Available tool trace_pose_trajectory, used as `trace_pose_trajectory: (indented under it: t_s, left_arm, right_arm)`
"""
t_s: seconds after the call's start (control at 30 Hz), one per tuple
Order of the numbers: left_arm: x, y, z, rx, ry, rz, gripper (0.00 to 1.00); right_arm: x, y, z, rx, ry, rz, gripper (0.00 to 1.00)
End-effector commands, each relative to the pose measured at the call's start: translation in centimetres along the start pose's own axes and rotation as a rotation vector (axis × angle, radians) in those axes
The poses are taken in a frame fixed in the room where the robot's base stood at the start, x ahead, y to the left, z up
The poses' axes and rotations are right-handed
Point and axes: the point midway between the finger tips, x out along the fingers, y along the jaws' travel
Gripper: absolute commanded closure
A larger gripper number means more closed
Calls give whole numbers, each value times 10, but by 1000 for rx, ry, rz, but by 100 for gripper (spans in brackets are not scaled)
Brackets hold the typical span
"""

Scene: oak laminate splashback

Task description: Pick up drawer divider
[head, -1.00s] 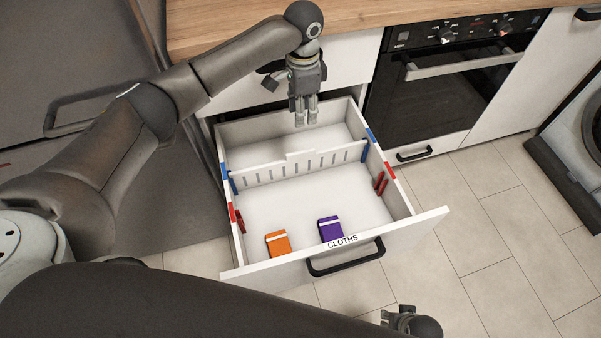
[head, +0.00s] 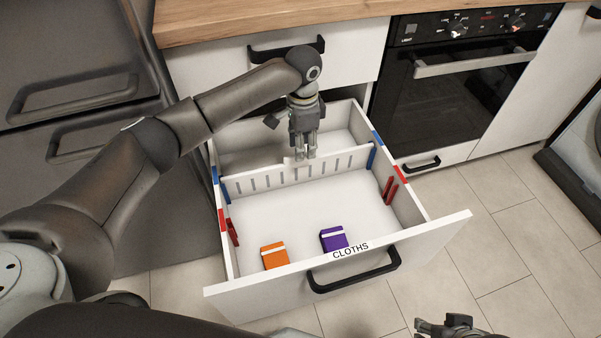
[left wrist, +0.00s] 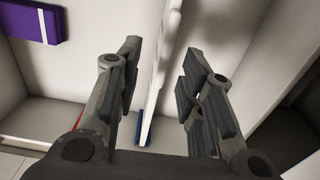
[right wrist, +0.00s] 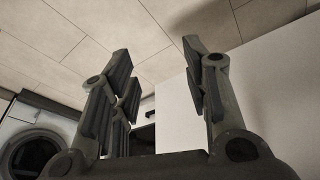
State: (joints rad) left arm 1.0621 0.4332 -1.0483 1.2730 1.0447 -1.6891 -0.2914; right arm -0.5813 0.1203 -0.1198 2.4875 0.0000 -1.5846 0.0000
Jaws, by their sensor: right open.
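The drawer divider (head: 252,181) is a white slotted panel standing upright across the open drawer, its ends at the blue side holders (head: 371,157). My left gripper (head: 306,154) points down at the raised middle part of the divider's top edge. In the left wrist view, its fingers (left wrist: 161,65) are open, one on each side of the divider (left wrist: 157,75), with gaps visible. My right gripper (right wrist: 158,60) is open and empty, in front of the drawer over the floor. It only partly shows at the bottom of the head view (head: 448,326).
The drawer (head: 290,284) labelled CLOTHS is pulled out. An orange cloth (head: 273,256) and a purple cloth (head: 333,239) lie near its front. Red holders (head: 390,190) sit on both side walls. The oven (head: 460,85) and wooden worktop (head: 240,18) are behind.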

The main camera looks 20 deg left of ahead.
Motion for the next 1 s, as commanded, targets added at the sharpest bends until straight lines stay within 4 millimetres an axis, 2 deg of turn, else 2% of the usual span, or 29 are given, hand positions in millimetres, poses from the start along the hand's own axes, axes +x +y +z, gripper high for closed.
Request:
trace_pose_trajectory:
  t_s: [0.03,0.33,0.5,0.7,1.0]
  left_arm:
    - [13,0,0,-1,-2,1,64]
    - [46,-4,2,-2,-1,0,64]
    - [63,-6,3,0,0,1,64]
    - [74,-6,3,0,1,0,64]
    - [76,-5,3,0,1,0,64]
  right_arm:
    - [7,0,2,0,-3,0,57]
    - [19,-1,5,0,1,0,57]
    - [23,-4,-29,-5,150,-7,57]
    - [22,-7,-54,-9,260,-13,57]
    - [21,-8,-59,-9,281,-14,57]
